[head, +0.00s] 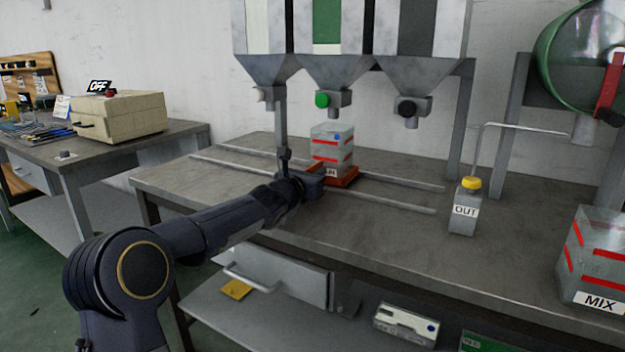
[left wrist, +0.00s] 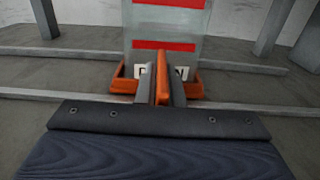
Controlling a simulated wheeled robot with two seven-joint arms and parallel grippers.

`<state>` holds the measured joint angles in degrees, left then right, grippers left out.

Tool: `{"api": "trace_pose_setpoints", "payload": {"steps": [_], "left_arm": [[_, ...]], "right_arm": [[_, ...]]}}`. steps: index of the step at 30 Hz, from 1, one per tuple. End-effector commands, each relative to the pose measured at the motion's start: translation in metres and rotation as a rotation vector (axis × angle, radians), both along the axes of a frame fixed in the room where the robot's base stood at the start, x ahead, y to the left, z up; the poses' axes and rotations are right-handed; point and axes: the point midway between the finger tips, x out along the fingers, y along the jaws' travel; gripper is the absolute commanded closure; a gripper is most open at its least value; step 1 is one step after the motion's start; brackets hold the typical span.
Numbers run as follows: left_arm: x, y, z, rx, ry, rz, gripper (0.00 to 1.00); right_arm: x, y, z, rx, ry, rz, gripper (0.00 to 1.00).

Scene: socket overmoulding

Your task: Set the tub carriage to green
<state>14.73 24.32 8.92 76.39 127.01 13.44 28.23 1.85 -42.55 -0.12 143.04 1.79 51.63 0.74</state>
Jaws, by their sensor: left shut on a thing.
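The tub carriage (head: 343,179) is an orange tray on two rails across the bench. A clear tub (head: 332,146) with red bands stands upright on it. The carriage sits below the green-striped hopper (head: 327,68) with the green knob (head: 322,100). My left gripper (head: 314,178) is at the near side of the carriage. In the left wrist view its fingers (left wrist: 160,84) are shut on the orange upright handle of the carriage (left wrist: 121,84), and the label behind is partly hidden. My right gripper is not in view.
The white-striped hopper (head: 264,37) and black-striped hopper (head: 417,36) flank the green one. An OUT dispenser (head: 464,212) with a yellow top stands right of the rails (head: 400,204). A MIX tub (head: 597,262) is at the right edge. The rails are clear on both sides of the carriage.

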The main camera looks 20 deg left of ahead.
Motion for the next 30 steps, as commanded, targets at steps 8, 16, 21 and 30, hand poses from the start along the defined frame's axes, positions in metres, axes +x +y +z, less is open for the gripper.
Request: {"api": "trace_pose_setpoints", "payload": {"steps": [8,16,21,30], "left_arm": [[0.0,-0.001,0.0,0.001,0.0,0.001,1.0],[0.0,0.0,0.0,0.001,0.0,0.001,0.76],[0.0,0.0,0.0,0.001,0.0,0.001,0.71],[-0.015,0.001,0.0,0.003,0.0,0.001,0.71]], "right_arm": [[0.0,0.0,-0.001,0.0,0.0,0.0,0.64],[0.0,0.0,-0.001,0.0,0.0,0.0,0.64],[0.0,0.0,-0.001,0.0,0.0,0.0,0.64],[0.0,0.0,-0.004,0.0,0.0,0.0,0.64]]}}
